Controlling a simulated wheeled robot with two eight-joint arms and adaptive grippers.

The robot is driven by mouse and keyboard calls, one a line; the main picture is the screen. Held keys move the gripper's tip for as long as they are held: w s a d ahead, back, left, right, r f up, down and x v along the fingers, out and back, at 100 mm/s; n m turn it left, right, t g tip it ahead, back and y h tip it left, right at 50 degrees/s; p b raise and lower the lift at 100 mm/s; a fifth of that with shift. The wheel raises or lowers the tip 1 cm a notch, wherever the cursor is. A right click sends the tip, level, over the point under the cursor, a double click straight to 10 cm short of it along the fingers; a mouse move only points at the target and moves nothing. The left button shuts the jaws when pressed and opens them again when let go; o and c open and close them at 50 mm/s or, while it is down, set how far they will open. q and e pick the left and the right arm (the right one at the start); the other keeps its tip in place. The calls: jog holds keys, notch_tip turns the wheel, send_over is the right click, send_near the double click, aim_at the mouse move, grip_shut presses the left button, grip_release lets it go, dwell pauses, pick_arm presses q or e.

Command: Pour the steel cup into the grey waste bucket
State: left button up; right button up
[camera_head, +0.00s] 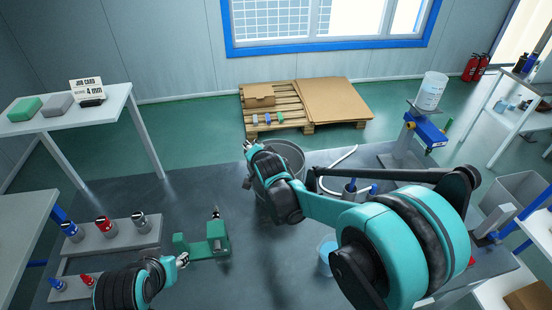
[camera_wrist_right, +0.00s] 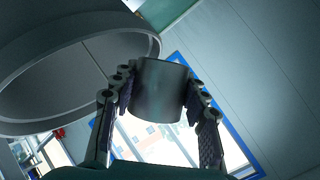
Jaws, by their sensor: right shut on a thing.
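The grey waste bucket (camera_head: 291,152) stands on the dark bench, partly hidden behind my right wrist. Its wide round mouth (camera_wrist_right: 70,75) fills the upper left of the right wrist view. My right gripper (camera_head: 249,147) is at the bucket's left side in the head view. In the wrist view the right gripper (camera_wrist_right: 160,98) is shut on the steel cup (camera_wrist_right: 160,90), beside the bucket's rim. That view is turned over, with the window low in it. The cup's contents do not show. My left gripper (camera_head: 183,260) is by a green fixture; its fingers are too small to judge.
The green fixture (camera_head: 214,242) stands on the bench. A grey rack (camera_head: 118,238) with several coloured-ringed pieces is at left. A blue cup (camera_head: 327,258) is under my right arm.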

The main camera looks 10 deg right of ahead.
jog(key=shift+f+m+y, duration=0.3)
jog(key=shift+y, duration=0.1)
dwell(0.7)
jog(key=shift+d+r+m+y, duration=0.25)
jog(key=shift+r+m+y, duration=0.4)
jog(key=shift+m+y, duration=0.35)
dwell(2.2)
jog(key=shift+d+f+m+y+b, duration=0.25)
jog(key=shift+d+y+b, duration=0.05)
jog(key=shift+d+b, duration=0.2)
jog(key=shift+d+f+m+y+b, duration=0.25)
jog(key=shift+d+y+b, duration=0.05)
jog(key=shift+d+b, duration=0.15)
dwell(0.7)
jog(key=shift+d+r+m+t+y, duration=0.2)
jog(key=shift+m+t+y, duration=0.1)
jog(key=shift+m+y, duration=0.1)
dwell(0.7)
